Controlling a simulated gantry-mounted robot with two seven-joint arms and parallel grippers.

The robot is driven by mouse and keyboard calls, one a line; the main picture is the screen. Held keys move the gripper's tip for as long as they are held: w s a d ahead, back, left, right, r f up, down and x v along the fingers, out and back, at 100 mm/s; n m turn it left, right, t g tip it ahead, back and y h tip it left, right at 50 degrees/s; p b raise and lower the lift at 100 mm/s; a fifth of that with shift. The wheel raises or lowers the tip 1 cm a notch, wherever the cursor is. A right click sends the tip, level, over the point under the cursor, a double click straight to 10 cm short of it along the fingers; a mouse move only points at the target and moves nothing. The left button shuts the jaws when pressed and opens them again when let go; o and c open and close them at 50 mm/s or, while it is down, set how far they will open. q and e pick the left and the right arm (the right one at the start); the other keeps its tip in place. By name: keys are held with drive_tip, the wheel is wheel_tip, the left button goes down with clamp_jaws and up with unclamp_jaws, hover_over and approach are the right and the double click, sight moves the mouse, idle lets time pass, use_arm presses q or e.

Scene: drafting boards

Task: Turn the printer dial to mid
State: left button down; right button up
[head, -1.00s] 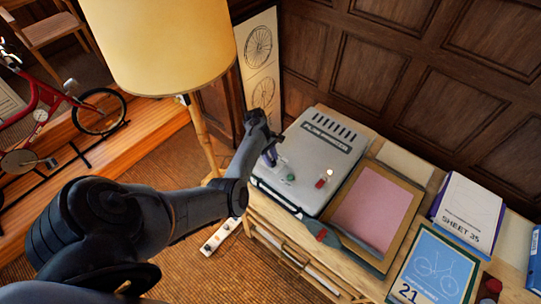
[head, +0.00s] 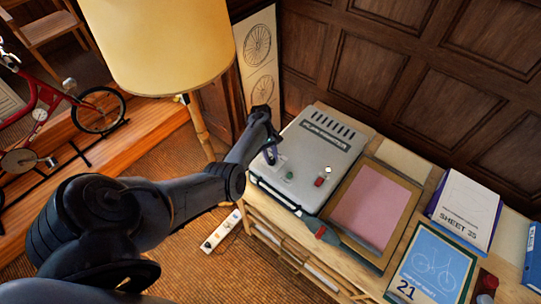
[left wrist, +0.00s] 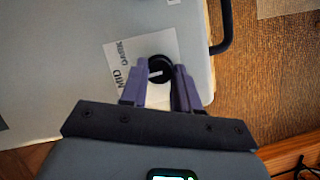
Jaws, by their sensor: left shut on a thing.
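The grey printer (head: 335,142) sits on the wooden bench in the head view, with a green button and a red switch on its top. In the left wrist view its black round dial (left wrist: 160,67) stands at a white label (left wrist: 130,57) that reads MID and DARK. The dial has a pale line on its face; where it points is hard to tell. My left gripper (head: 271,158) is at the printer's left corner. In the left wrist view its purple fingers (left wrist: 160,78) are shut on the dial, one on each side. My right gripper is not in view.
A framed pink panel (head: 366,208) lies right of the printer. A blue bicycle book (head: 433,272) and a white SHEET box (head: 463,215) lie farther right. A floor lamp (head: 155,45) stands left, close behind my arm. A power strip (head: 221,232) lies on the floor.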

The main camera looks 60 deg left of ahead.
use_arm(q)
drive_tip(key=c, duration=0.8)
unclamp_jaws()
drive_tip(key=shift+c, duration=0.2)
drive_tip(key=v, duration=1)
drive_tip(key=shift+a+r, duration=0.25)
drive_tip(key=shift+r, duration=0.1)
